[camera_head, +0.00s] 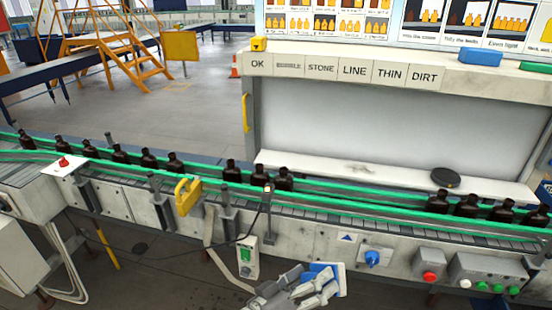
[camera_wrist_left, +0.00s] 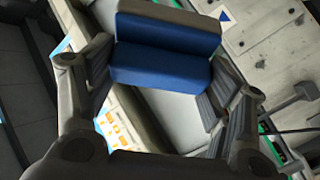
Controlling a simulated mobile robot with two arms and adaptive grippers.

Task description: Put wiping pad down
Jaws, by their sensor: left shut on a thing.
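The wiping pad (camera_head: 321,268) is a small block with a blue side and a grey side. In the head view it is low in the picture, in front of the conveyor's front panel. My left gripper (camera_head: 318,287) is shut on it. In the left wrist view the pad (camera_wrist_left: 160,68) sits between the two fingers of my left gripper (camera_wrist_left: 158,92), its blue face towards the camera. I cannot tell the gap between pad and panel. My right gripper is out of view.
Dark bottles (camera_head: 232,171) stand in a row on the conveyor between green rails (camera_head: 330,190). A white ledge (camera_head: 380,172) behind it bears a round black object (camera_head: 445,178). A blue block (camera_head: 481,57) lies on the labelled top shelf (camera_head: 460,78). Knobs and buttons (camera_head: 430,277) are at the right.

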